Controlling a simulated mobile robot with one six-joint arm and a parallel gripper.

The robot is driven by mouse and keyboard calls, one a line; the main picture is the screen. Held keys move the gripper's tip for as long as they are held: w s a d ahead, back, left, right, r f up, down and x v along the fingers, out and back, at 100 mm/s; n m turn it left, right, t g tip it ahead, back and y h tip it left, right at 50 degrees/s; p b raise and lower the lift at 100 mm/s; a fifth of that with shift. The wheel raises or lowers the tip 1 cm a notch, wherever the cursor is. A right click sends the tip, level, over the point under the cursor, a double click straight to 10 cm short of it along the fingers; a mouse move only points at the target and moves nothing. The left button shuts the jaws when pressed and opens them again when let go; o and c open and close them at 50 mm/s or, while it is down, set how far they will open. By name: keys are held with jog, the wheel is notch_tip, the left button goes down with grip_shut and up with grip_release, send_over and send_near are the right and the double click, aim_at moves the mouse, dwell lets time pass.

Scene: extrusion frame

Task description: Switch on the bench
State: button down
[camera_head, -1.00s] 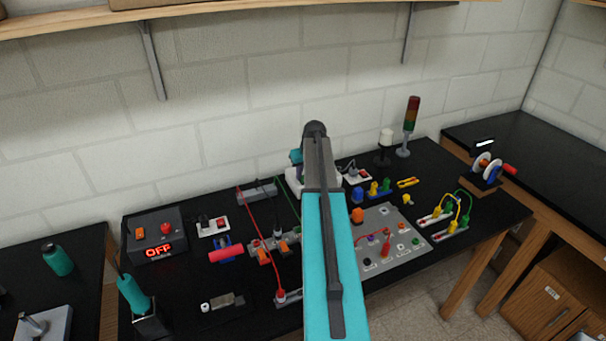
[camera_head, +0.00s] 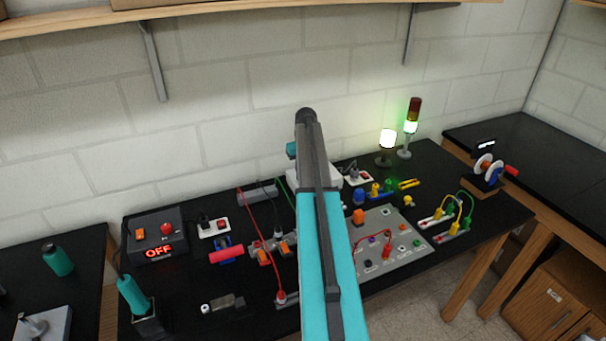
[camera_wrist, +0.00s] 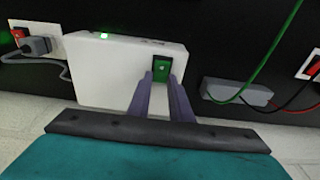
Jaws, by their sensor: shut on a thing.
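In the wrist view a white box (camera_wrist: 100,75) carries a green rocker switch (camera_wrist: 161,68) on its face and a small lit green light (camera_wrist: 103,36) on its top edge. My gripper (camera_wrist: 161,84) has its two fingers at the switch, one on either side, shut on it. In the head view my arm hides the gripper and most of the white box (camera_head: 293,179). A lamp (camera_head: 387,140) glows white-green, and the stack light (camera_head: 411,128) has its lower segment lit and its red top dark.
A supply box (camera_head: 155,238) on the left shows OFF. A grey board (camera_head: 395,252) with coloured parts lies right of my arm. A grey plug and red switch (camera_wrist: 22,38) sit beside the white box. Cables (camera_head: 250,213) cross the black bench.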

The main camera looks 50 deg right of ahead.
jog(key=c, duration=1.6)
grip_release()
jog(key=shift+r, duration=0.15)
jog(key=r+b, duration=0.1)
jog(key=r, duration=0.3)
jog(key=s+r+b, duration=0.1)
jog(key=r+b, duration=0.1)
jog(key=r, duration=0.3)
jog(key=r+b, duration=0.2)
jog(key=r, duration=0.2)
jog(key=shift+s+a+r, duration=0.15)
jog(key=shift+a+r, duration=0.1)
jog(key=shift+s+f, duration=0.1)
